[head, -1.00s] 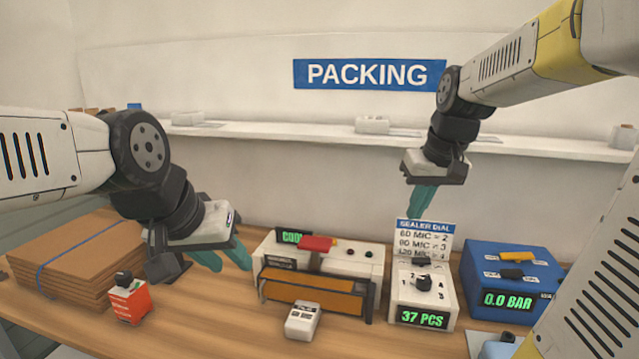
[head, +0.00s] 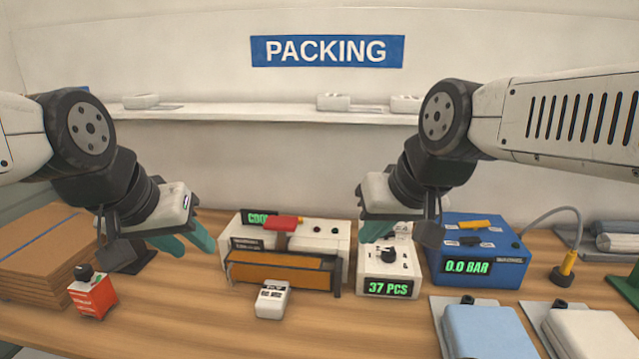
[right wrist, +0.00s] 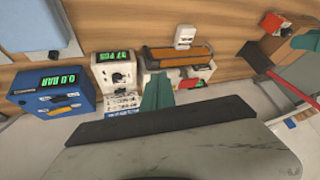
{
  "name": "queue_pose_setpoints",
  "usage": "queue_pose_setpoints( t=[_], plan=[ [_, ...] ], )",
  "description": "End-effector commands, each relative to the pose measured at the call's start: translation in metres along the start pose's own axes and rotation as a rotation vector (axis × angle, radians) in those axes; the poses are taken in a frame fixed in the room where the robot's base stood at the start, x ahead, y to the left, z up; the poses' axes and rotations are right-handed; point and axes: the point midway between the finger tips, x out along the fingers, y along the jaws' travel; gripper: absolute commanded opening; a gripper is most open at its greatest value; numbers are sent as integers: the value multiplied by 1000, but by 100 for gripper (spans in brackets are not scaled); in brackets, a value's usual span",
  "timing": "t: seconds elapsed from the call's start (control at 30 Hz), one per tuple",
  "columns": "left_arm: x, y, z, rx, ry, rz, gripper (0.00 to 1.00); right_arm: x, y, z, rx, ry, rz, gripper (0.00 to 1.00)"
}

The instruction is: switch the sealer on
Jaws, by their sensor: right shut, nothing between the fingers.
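The sealer (head: 318,240) is a white box on the bench with a brown-orange front bar, a red handle (head: 285,223), a green display (head: 260,217) and small dark buttons at its right. It also shows in the right wrist view (right wrist: 203,72). My right gripper (head: 372,233) is shut and empty, above and behind the gap between the sealer and the counter box. Its teal fingers (right wrist: 158,92) point toward the sealer's end in the right wrist view. My left gripper (head: 185,243) is open and empty, left of the sealer.
A counter box (head: 407,268) reading 37 PCS stands right of the sealer, its dial sign mostly hidden. Beyond it is a blue box (head: 480,235) reading 0.0 BAR. A white device (head: 272,300), a red box (head: 93,297), cardboard (head: 40,245) and a blue pad (head: 490,330) lie around.

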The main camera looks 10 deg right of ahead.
Motion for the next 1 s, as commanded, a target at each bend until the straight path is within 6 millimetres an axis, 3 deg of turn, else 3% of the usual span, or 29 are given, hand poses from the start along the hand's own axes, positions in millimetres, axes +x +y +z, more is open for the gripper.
queue_pose_setpoints(
  t=[0.17, 0.47, 0.7, 1.0],
  plan=[
    [0, 0, 0, 0, 0, 0, 36, 4, 7, -18, 21, -17, 8, 0],
    [0, 0, 0, 0, 0, 0, 36, 38, 52, -99, 114, -89, 71, 0],
    [0, 0, 0, 0, 0, 0, 36, 86, 101, -155, 184, -150, 154, 0],
    [0, 0, 0, 0, 0, 0, 36, 155, 164, -198, 238, -215, 272, 0]
  ],
)
